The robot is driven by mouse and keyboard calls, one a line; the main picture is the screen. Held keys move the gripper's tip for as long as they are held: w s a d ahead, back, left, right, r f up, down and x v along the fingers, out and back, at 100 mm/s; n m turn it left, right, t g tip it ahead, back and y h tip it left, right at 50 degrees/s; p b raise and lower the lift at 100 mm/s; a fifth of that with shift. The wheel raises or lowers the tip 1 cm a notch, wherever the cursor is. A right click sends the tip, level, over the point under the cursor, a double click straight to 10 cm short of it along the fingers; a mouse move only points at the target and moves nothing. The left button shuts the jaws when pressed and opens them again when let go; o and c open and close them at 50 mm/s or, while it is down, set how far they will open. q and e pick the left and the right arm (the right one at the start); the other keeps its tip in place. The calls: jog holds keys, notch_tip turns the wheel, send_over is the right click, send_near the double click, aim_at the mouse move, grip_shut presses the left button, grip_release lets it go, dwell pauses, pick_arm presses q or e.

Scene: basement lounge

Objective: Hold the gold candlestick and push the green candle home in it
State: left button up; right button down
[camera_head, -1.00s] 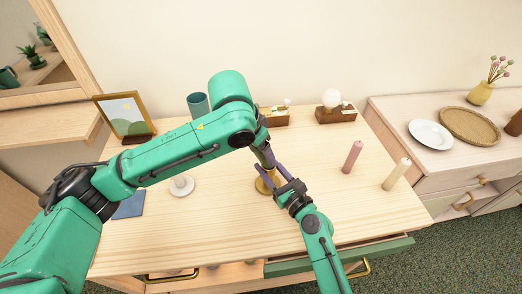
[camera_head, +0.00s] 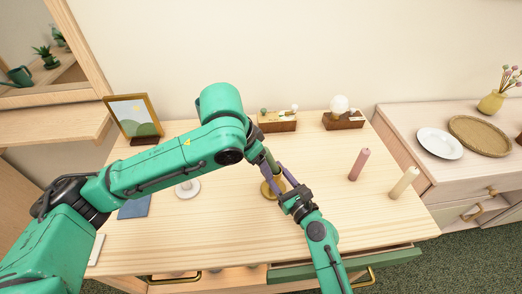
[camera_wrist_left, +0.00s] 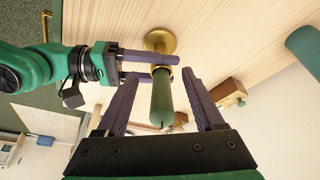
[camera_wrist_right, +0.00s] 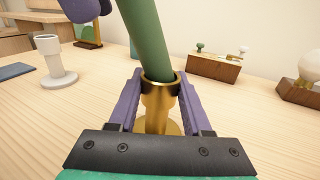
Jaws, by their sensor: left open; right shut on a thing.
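The gold candlestick (camera_wrist_right: 158,105) stands on the table; its round base (camera_head: 268,190) shows in the head view. My right gripper (camera_wrist_right: 160,76) is shut on its stem below the cup. The green candle (camera_wrist_right: 145,35) has its lower end in the cup and leans up and left in the right wrist view. How deep it sits is hidden by the rim. In the left wrist view the candle (camera_wrist_left: 162,103) lies between the spread fingers of my left gripper (camera_wrist_left: 160,76), which is open with gaps on both sides.
A white candlestick (camera_head: 188,188) stands to the left, near a framed picture (camera_head: 134,117) and a blue item (camera_head: 134,208). A pink candle (camera_head: 359,164) and a cream candle (camera_head: 404,182) stand right. Wooden blocks (camera_head: 277,126) (camera_head: 343,124) sit behind.

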aim_at(275, 165)
dwell(0.3)
pick_arm(q)
jog(key=w+d+t+h, duration=0.2)
jog(key=h, duration=0.1)
jog(key=d+h, duration=0.2)
jog(key=shift+w+r+t, duration=0.1)
jog(key=shift+w+t, duration=0.3)
jog(key=shift+d+t+h, duration=0.15)
jog(key=shift+t+h, duration=0.55)
jog(key=shift+h, duration=0.2)
jog(key=shift+s+a+r+t+h, duration=0.15)
jog(key=shift+a+t+h, duration=0.05)
jog(key=shift+t+h, duration=0.35)
jog(key=s+a+n+t, duration=0.1)
jog(key=s+a+t, duration=0.5)
jog(key=s+a, duration=0.1)
jog(key=shift+h, duration=0.25)
jog(key=x, duration=0.4)
jog(key=f+x, duration=0.1)
jog(key=x, duration=0.7)
jog(key=shift+f, duration=0.15)
grip_shut()
